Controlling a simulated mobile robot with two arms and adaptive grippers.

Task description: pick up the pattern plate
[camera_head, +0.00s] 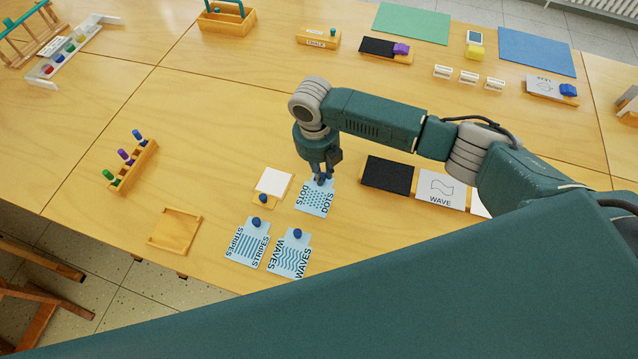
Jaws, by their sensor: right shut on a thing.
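Three light-blue pattern plates with blue knobs lie on the wooden table. The DOTS plate (316,200) is under my right gripper (321,180), which points down and is shut on the plate's knob. The knob is mostly hidden by the fingers. I cannot tell whether this plate touches the table. The STRIPES plate (246,245) lies to the lower left. The WAVES plate (288,258) lies to its right, below the DOTS plate. My left gripper is out of view.
An empty wooden tray (174,230) and a rack of colored pegs (131,166) stand further left. A black pad (388,174) and WAVE card (440,188) lie right, beneath my arm.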

